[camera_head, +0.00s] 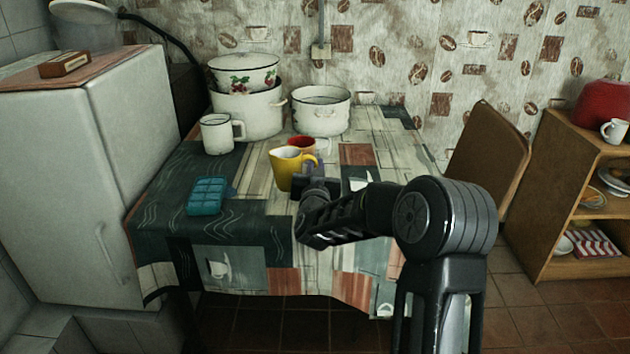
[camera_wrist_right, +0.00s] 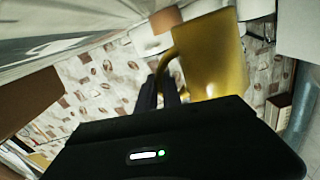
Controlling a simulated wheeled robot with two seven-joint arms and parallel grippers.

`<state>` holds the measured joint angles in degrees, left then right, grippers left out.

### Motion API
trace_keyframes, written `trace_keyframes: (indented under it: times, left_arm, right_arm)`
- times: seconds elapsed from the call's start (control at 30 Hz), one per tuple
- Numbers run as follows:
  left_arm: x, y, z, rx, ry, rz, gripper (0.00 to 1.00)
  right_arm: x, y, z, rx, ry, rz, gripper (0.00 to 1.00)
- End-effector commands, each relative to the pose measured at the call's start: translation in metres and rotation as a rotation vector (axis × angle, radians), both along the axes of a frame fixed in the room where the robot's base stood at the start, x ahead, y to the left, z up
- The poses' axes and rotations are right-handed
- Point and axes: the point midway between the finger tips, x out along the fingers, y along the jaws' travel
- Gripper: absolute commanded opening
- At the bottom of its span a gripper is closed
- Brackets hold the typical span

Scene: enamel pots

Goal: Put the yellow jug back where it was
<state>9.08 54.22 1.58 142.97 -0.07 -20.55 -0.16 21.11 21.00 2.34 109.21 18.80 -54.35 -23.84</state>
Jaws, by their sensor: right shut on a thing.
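The yellow jug (camera_head: 286,172) is upright at the middle of the patterned table (camera_head: 262,210) in the head view. My right gripper (camera_head: 312,172) is at the jug's right side, shut on its handle side. In the right wrist view the jug (camera_wrist_right: 212,58) looms large, and the gripper fingers (camera_wrist_right: 160,92) meet its curved handle. I cannot tell whether the jug's base touches the tablecloth. My left gripper is not in view.
A red cup (camera_head: 302,143) stands just behind the jug. White pots (camera_head: 320,112) and a white mug (camera_head: 217,136) stand farther back. A teal ice tray (camera_head: 208,196) lies at left. The front right of the table is partly covered by my arm.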

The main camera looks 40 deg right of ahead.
Motion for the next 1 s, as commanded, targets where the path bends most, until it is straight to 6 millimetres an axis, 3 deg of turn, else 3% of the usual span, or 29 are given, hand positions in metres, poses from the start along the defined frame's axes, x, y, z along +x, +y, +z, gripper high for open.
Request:
trace_keyframes:
  times: [0.17,0.43,0.87,0.9,1.0]
  left_arm:
    - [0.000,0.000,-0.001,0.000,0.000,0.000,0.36]
    - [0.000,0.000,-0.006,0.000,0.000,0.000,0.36]
    - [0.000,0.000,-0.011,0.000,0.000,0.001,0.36]
    - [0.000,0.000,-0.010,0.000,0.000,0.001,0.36]
    - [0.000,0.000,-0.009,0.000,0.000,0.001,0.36]
  right_arm:
    - [0.000,0.000,-0.002,0.000,-0.001,0.000,0.00]
    - [0.000,0.000,-0.034,0.001,-0.001,0.001,0.00]
    - [0.000,0.000,-0.040,0.000,-0.004,0.001,0.00]
    - [0.000,0.000,-0.040,0.001,-0.001,0.001,0.11]
    - [0.000,0.000,-0.040,0.000,0.000,0.001,0.19]
